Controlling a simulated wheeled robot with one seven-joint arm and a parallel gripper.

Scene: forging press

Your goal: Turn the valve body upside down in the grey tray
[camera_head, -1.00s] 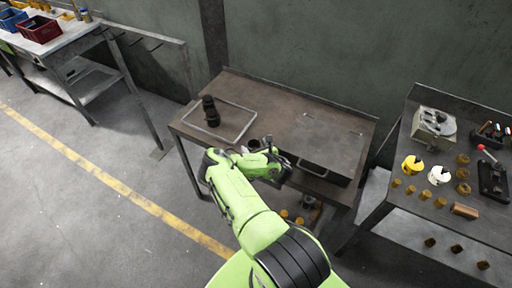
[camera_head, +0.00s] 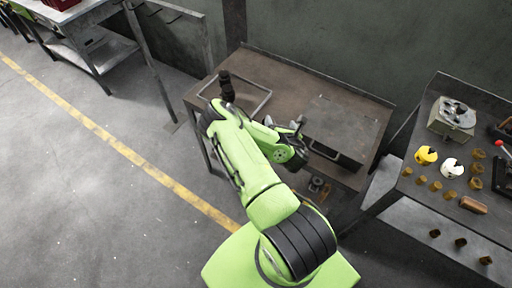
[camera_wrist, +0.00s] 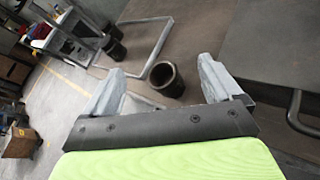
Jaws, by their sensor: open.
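A dark, stepped valve body (camera_head: 227,88) stands upright at the left end of the grey tray (camera_head: 262,104) on the brown table; my arm covers its lower part in the head view. In the wrist view a dark body (camera_wrist: 113,46), likely the same one, shows left of the tray's rim (camera_wrist: 150,66). A dark hollow cylinder (camera_wrist: 165,80) stands on the table outside the tray, with its open end up. My gripper (camera_wrist: 161,66) is open and empty. Its fingers are spread to either side of the cylinder in the picture; the height gap is unclear.
A bench at right holds a grey block (camera_head: 452,117), yellow and white parts and several brass pieces. A wall stands behind. Another bench (camera_head: 85,15) is at far left.

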